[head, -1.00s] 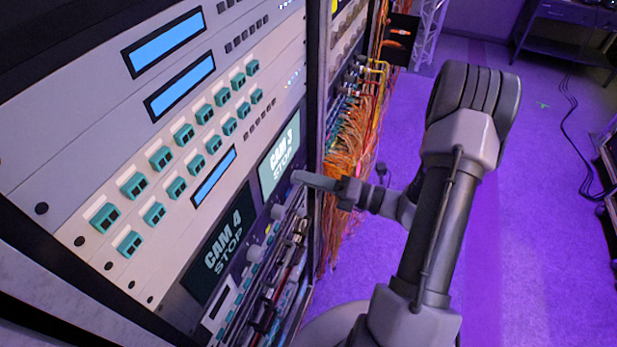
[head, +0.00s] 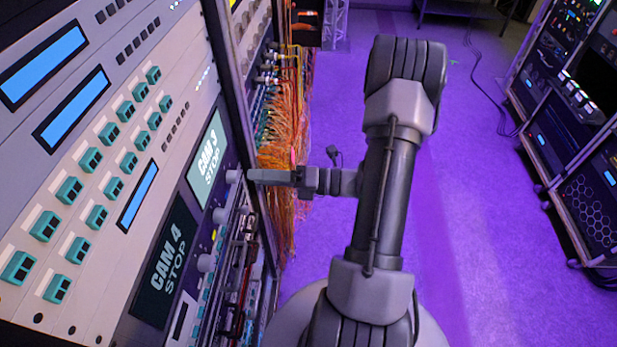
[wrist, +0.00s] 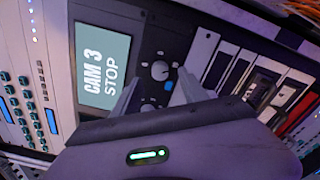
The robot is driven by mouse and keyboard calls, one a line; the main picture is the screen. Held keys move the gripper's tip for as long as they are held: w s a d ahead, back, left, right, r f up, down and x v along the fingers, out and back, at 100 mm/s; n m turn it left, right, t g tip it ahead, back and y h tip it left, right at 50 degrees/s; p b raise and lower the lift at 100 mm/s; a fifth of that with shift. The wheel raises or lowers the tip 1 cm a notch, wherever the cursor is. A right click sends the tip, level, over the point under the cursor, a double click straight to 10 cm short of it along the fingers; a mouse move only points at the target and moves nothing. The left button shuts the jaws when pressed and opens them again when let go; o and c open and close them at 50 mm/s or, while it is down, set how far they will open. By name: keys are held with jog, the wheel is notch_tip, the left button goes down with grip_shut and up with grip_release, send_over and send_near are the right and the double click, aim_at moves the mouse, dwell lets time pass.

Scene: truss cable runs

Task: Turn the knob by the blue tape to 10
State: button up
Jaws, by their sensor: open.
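The knob (wrist: 160,70) is a round light-grey dial with marks around it, on a dark panel beside the CAM 3 screen. A small blue patch of tape (wrist: 169,86) sits right by it in the wrist view. In the head view the knob (head: 234,176) shows at the tip of my gripper (head: 256,176). In the wrist view my gripper (wrist: 150,97) is open, its two fingers pointing at the panel on either side of the tape, with the knob just beyond the tips. I cannot tell whether they touch it. The knob's number marks are too small to read.
The CAM 3 screen (wrist: 103,65) is next to the knob. A second pale knob (head: 206,263) is by the CAM 4 screen (head: 166,264). Orange cables (head: 288,130) hang behind my gripper. Purple floor to the right is open, up to another rack (head: 577,125).

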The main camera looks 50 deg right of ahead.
jog(key=v, duration=1.2)
jog(key=shift+s+d, duration=0.25)
jog(key=shift+s, duration=0.1)
